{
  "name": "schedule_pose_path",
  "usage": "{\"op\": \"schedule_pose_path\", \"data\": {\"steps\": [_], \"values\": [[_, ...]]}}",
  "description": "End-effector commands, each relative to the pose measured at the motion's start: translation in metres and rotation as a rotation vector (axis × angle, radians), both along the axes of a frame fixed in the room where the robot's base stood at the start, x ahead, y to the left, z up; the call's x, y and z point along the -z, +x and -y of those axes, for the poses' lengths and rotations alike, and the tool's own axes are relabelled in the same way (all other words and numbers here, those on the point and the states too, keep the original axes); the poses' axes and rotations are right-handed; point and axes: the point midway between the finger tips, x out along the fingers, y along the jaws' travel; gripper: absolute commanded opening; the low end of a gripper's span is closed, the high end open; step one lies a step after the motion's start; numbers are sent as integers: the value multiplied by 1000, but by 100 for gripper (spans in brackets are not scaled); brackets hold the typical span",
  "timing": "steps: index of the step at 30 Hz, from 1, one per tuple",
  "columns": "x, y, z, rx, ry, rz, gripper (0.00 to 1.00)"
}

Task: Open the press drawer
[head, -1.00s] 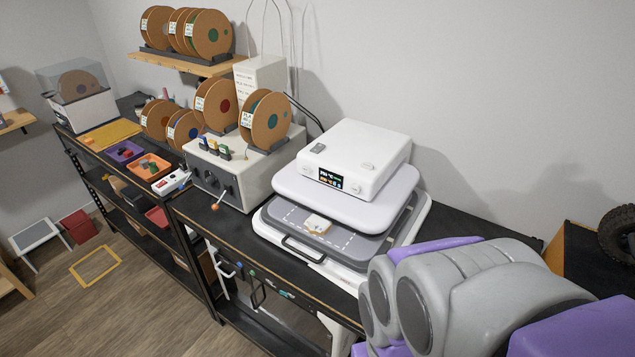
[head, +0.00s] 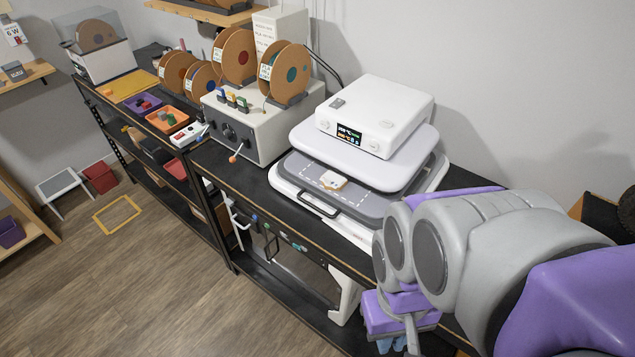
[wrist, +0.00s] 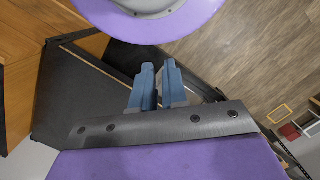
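The white press (head: 375,112) stands on the black bench in the head view, with a lit display on its front. Its grey drawer (head: 300,172) sits under the light upper plate, with a dark handle (head: 317,205) at its front edge. A small white and tan piece (head: 333,180) lies on the drawer's surface. My gripper (head: 395,345) hangs low at the bottom of the head view, right of and nearer than the handle, apart from it. In the wrist view its blue fingers (wrist: 158,90) stand a little apart with nothing visible between them.
The black bench (head: 250,190) runs along the wall. A grey box with levers (head: 240,130) and spools stands left of the press. Orange and purple trays (head: 167,119) lie farther left. The wooden floor (head: 170,270) in front is mostly clear.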

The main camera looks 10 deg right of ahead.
Motion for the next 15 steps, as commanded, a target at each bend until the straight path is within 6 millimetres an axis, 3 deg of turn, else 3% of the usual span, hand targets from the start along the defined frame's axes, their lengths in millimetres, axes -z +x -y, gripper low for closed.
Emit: {"op": "schedule_pose_path", "data": {"steps": [7,15], "values": [[-22,55,0,-109,-14,27,37],[-41,138,-8,-272,-35,77,38]]}}
